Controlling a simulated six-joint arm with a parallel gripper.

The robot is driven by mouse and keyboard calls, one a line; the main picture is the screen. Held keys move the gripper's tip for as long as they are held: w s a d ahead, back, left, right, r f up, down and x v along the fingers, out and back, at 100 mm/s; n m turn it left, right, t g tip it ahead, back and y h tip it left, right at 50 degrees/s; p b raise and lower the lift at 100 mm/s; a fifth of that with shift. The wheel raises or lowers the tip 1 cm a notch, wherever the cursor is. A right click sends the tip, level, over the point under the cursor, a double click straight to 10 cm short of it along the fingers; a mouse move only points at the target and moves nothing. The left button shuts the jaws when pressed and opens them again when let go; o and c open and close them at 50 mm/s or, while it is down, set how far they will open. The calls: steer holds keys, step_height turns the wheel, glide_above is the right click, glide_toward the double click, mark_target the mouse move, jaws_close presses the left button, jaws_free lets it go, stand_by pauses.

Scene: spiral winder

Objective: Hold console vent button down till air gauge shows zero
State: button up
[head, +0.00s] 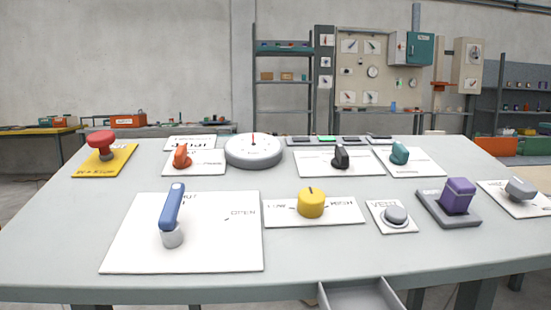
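The vent button (396,214) is a round light-grey cap on a small white plate labelled VENT, at the front right of the console. Nothing touches it, and its cap stands above the plate. The gauge (253,151) is a round grey-rimmed white dial at the back of the console, left of centre. Its red needle points roughly straight up; the scale marks are too small to read. My gripper is not in this view.
A blue lever (173,209) and yellow knob (311,203) stand left of the button. A tall purple block (458,194) stands close to its right. A red mushroom button (102,141) is far left.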

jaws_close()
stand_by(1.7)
